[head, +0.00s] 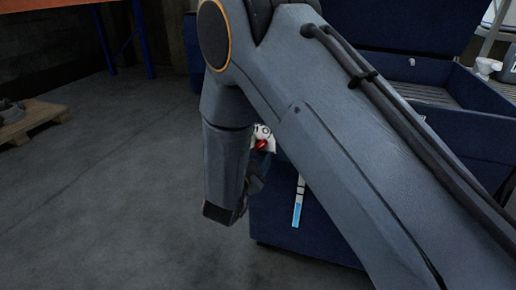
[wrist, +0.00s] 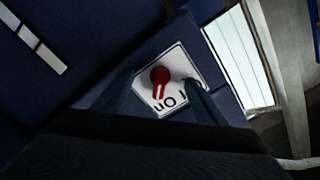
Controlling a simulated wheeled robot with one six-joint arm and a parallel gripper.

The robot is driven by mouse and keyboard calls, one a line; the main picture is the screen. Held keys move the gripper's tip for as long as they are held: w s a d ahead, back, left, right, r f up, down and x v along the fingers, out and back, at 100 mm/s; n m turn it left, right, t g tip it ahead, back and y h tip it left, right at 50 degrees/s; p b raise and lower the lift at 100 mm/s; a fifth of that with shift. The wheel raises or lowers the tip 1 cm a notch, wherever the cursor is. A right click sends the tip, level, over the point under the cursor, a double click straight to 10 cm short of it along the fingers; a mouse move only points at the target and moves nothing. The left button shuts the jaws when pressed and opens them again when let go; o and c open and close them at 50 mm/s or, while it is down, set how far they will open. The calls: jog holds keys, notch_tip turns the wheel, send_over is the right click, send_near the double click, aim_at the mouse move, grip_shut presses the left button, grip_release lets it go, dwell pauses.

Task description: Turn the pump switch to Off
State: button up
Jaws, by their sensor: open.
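The pump switch has a red knob (wrist: 160,75) on a white label plate (wrist: 184,62), fixed to a dark blue panel. In the wrist view the knob's pointer is toward the plate's lower edge, near the letters "On". A second marking on the plate is partly hidden by the right finger. In the head view the red knob (head: 261,144) shows small beside my wrist. My gripper (wrist: 162,92) is open, its two dark fingers on either side of the knob in the picture. I cannot tell if they touch it.
The blue cabinet (head: 275,215) carries a gauge strip (head: 299,202) with blue at its lower end. An open blue bin (head: 430,95) is at the upper right. A wooden pallet (head: 30,120) lies at the far left. The grey floor (head: 110,190) on the left is clear.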

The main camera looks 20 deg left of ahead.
jog(key=c, duration=1.5)
jog(key=n+p, duration=0.2)
jog(key=shift+r+n, duration=0.15)
jog(key=shift+n, duration=0.15)
jog(key=n+p, duration=0.3)
jog(key=n, duration=0.3)
jog(key=shift+p, duration=0.35)
jog(key=n+p, duration=0.2)
jog(key=n, duration=0.3)
jog(key=shift+a, duration=0.15)
jog(key=n+p, duration=0.1)
jog(key=n, duration=0.3)
jog(key=shift+a+f+n+p, duration=0.1)
jog(key=shift+f+n+p, duration=0.1)
jog(key=shift+n+p, duration=0.15)
jog(key=o, duration=1.5)
